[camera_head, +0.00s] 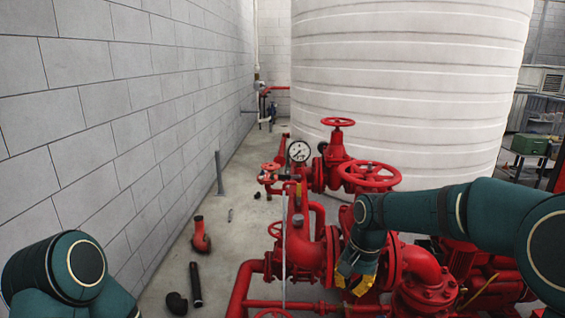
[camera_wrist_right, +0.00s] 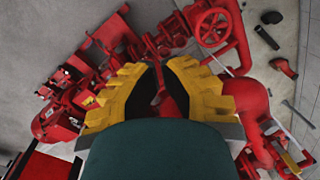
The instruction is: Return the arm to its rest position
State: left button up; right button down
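My right arm (camera_head: 420,212) reaches in from the right over the red pump pipework (camera_head: 420,265). Its gripper (camera_head: 352,282) points down in front of the pipe flanges, with its yellow fingers apart. In the right wrist view the yellow fingers (camera_wrist_right: 162,75) have a narrow gap with red pipe behind it and nothing held. I cannot tell whether the gripper touches the pipework. My left arm (camera_head: 72,268) shows only as a bent green link at the bottom left; its gripper is out of view.
Red valve handwheels (camera_head: 370,175) and a pressure gauge (camera_head: 299,151) stand close to the right arm. A large white tank (camera_head: 410,80) is behind. Loose pipe pieces, including a black pipe (camera_head: 196,284) and a red elbow (camera_head: 201,236), lie on the floor beside the block wall (camera_head: 90,110).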

jog(key=s+a+f+n+y+b, duration=0.15)
jog(key=s+f, duration=0.25)
jog(key=f, duration=0.8)
jog(key=s+a+f+n+b, duration=0.1)
jog(key=s+a+f+b, duration=0.2)
jog(key=f, duration=0.8)
jog(key=s+f+n+t+b, duration=0.1)
jog(key=s+f+b, duration=0.1)
jog(key=s+f, duration=1.1)
jog(key=shift+s+a+t+y+b, duration=0.35)
jog(key=shift+t+y+b, duration=0.05)
jog(key=shift+y, duration=0.05)
